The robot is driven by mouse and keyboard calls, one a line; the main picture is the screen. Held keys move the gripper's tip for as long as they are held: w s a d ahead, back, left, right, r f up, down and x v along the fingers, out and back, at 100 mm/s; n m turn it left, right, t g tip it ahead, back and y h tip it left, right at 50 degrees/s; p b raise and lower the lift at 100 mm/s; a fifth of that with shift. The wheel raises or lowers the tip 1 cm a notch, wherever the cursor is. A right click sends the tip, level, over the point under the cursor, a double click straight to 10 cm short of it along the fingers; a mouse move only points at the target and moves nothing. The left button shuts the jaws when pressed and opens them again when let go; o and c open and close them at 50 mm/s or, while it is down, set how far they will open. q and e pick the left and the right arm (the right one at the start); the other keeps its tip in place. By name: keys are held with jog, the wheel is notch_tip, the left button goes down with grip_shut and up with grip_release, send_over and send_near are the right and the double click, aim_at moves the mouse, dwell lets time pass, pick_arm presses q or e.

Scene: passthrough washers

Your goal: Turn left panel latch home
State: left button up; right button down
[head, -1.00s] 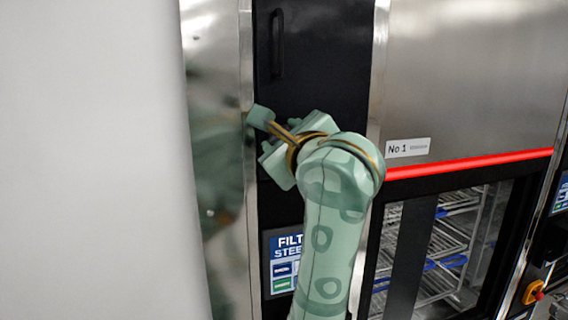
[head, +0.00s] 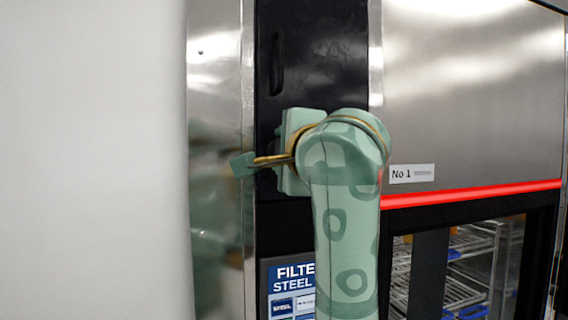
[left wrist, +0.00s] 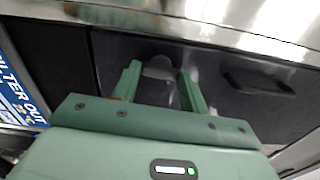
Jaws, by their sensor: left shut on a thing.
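The left panel (head: 325,60) is a tall dark door in a steel frame, with a bar handle (head: 276,65) near its upper left. In the left wrist view, my left gripper (left wrist: 160,78) has its two green fingers on either side of a small grey rounded latch (left wrist: 158,65) on the dark panel. The gripper is shut on this latch, near the panel's steel edge. My right gripper is in neither view.
A steel cabinet front (head: 475,90) labelled No 1 stands at the right, with a red strip (head: 470,193) and wire racks (head: 460,265) below. A blue filter sign (head: 290,285) is under the panel. A plain pale surface (head: 90,160) fills the left.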

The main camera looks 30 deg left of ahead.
pick_arm(q)
jog(key=shift+n, duration=0.6)
jog(key=o, duration=1)
jog(key=shift+w, duration=0.1)
jog(key=v, duration=1.6)
jog(key=shift+d+b, duration=0.15)
jog(key=shift+b, duration=0.2)
